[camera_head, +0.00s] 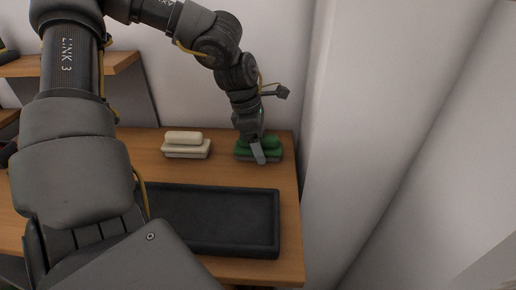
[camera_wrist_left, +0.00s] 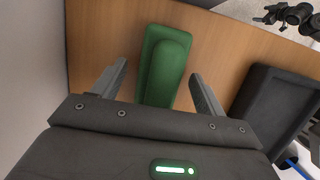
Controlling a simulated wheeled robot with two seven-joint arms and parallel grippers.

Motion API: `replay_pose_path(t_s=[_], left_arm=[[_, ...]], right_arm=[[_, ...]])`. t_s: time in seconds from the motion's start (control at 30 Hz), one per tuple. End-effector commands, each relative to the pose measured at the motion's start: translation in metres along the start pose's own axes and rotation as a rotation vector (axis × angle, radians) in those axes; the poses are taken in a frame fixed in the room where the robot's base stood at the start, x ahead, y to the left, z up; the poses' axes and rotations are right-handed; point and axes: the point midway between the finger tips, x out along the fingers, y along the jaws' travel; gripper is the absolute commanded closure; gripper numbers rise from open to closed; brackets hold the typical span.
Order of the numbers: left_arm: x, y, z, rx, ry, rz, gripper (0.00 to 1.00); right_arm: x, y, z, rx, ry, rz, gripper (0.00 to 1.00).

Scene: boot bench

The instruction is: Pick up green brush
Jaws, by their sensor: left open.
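The green brush (camera_head: 273,146) lies on the wooden bench near its back right corner, with a greyish lower part under its green top. My left gripper (camera_head: 258,152) is over it and partly covers it in the head view. In the left wrist view the green brush (camera_wrist_left: 164,66) lies between the two spread fingers of my left gripper (camera_wrist_left: 158,88). Gaps show on both sides, so the fingers look apart from it. The brush's near end is hidden behind the gripper body. My right gripper cannot be made out in the head view.
A cream brush (camera_head: 186,146) lies to the left of the green one. A black tray (camera_head: 279,222) sits in front and also shows in the left wrist view (camera_wrist_left: 253,92). A white wall (camera_head: 318,110) stands close to the bench's right edge. A wooden shelf (camera_head: 118,61) is at the back left.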

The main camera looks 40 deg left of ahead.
Motion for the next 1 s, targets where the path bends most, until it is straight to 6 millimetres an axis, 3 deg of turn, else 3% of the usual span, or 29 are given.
replay_pose_path(t_s=[0.57,0.9,1.0], left_arm=[[0.0019,0.0001,-0.0005,0.000,0.000,0.000,0.27],[0.0020,0.0001,-0.0005,0.000,0.000,0.000,0.70],[0.0019,0.0001,-0.0003,0.000,0.000,0.001,0.78]], right_arm=[[0.0044,-0.0008,0.0013,0.000,-0.001,-0.001,0.31],[0.0044,-0.0008,0.0013,0.001,-0.001,-0.001,0.31],[0.0044,-0.0007,0.0013,0.001,-0.001,-0.001,0.31]])
